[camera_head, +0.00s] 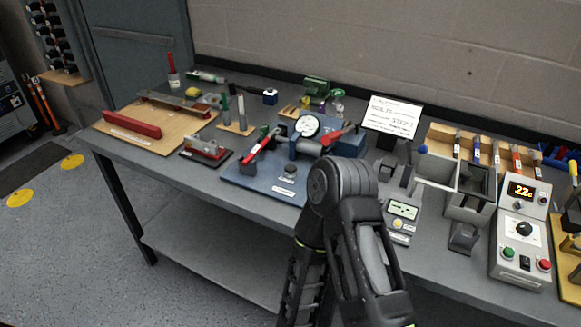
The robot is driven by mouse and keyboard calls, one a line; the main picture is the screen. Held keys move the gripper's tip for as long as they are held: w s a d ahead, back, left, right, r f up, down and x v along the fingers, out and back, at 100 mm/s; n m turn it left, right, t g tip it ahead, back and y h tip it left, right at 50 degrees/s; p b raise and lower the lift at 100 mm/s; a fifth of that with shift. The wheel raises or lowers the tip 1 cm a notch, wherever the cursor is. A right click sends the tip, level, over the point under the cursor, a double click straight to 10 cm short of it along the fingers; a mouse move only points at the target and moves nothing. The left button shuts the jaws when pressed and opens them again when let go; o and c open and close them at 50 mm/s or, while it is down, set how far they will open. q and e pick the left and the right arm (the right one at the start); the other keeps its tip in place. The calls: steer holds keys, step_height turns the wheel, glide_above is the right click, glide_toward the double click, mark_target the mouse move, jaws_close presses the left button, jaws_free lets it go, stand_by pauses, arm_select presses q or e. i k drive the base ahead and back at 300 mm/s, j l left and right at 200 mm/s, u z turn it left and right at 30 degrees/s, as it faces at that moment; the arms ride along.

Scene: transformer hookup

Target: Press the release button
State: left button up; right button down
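A blue test fixture (258,182) with a round white dial (307,125) stands on the grey bench. A black round knob or button (291,170) sits on its base above a white label. At the right, a grey control box (520,240) carries a lit display, a black dial, a green button (508,253) and a red button (544,265). No button lettering is legible, so I cannot tell which is the release button. One of my arms rises from the bottom centre and covers the bench front right of the fixture. Neither gripper shows clearly.
A wooden board (125,120) with a red bar lies at the bench's left. A small meter (402,213), a grey bin (468,205) and a white instruction card (393,117) stand right of the fixture. The floor at the left is mostly clear.

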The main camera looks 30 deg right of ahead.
mark_target(289, 168)
steer(key=i+j+z, duration=0.2)
steer(key=j, duration=0.2)
steer(key=j+z, duration=0.2)
steer(key=j, duration=0.2)
steer(key=i+j+z, duration=0.2)
steer(key=j, duration=0.25)
steer(key=k+l, duration=0.05)
